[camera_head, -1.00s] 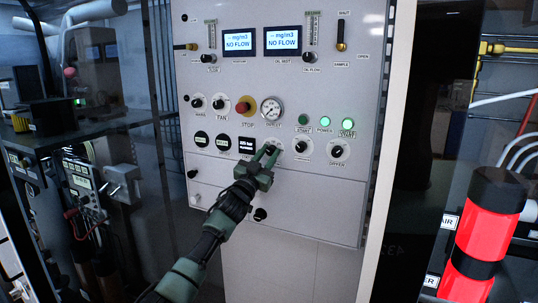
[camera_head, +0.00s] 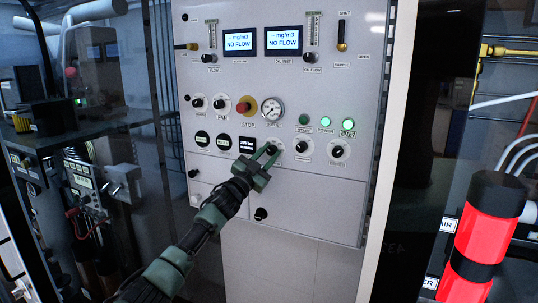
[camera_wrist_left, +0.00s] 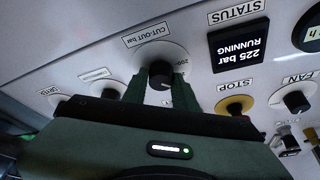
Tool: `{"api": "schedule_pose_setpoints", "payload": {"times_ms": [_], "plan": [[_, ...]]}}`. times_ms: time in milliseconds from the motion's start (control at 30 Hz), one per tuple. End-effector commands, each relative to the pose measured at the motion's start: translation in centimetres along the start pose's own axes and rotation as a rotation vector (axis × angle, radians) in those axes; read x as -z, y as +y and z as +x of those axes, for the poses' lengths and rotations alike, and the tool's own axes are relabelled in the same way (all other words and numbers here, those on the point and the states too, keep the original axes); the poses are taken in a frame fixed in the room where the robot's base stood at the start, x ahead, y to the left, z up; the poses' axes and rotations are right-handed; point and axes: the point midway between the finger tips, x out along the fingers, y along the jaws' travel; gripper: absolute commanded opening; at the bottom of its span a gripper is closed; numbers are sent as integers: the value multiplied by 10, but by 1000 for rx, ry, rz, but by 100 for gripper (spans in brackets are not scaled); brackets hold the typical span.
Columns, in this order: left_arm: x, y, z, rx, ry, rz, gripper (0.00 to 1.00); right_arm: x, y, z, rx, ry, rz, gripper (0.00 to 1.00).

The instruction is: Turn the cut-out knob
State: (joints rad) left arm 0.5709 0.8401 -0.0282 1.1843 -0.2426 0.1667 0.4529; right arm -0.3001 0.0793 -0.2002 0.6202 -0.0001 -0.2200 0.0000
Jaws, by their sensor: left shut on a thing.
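The cut-out knob (camera_wrist_left: 160,78) is a black dial on a white round plate, under a "CUT-OUT bar" label that shows upside down in the left wrist view. My left gripper (camera_wrist_left: 160,92) has a green finger on each side of the knob and is shut on it. In the head view my left gripper (camera_head: 268,153) reaches the panel (camera_head: 300,212) from the lower left, and its fingers cover most of the knob there. My right gripper is not in view.
A status display (camera_wrist_left: 238,50) beside the knob reads "225 bar RUNNING". The red stop button (camera_head: 243,107), pressure gauge (camera_head: 272,109) and fan knob (camera_head: 221,103) are above. Other black knobs (camera_head: 338,151) are to the right. A red and black cylinder (camera_head: 478,240) stands at the lower right.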

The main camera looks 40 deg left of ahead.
Motion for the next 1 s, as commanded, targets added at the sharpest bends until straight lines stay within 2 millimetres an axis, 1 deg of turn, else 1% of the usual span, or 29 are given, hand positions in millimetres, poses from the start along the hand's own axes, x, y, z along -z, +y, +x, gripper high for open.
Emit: {"api": "schedule_pose_setpoints", "payload": {"times_ms": [33, 67, 100, 133, 433, 567, 667, 900, 1000], "plan": [[-1, 0, 0, 0, -1, 0, 0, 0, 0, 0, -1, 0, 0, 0], [-1, 0, 0, 0, -1, 0, 34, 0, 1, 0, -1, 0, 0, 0], [-1, 0, 0, 0, -1, 0, 45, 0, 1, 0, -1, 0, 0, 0], [-1, 0, 0, 0, -1, 0, 50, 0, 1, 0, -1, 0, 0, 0], [0, 0, 0, 0, -1, -1, 50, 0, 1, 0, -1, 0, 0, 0], [-3, 1, -8, 0, -3, 0, 50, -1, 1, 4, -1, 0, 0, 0], [-4, 2, -19, -2, -1, 1, 50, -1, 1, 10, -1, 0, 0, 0], [-4, 3, -54, -3, -2, 2, 50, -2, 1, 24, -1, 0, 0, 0], [-3, 2, -65, -2, -2, 0, 50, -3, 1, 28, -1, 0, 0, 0]]}}
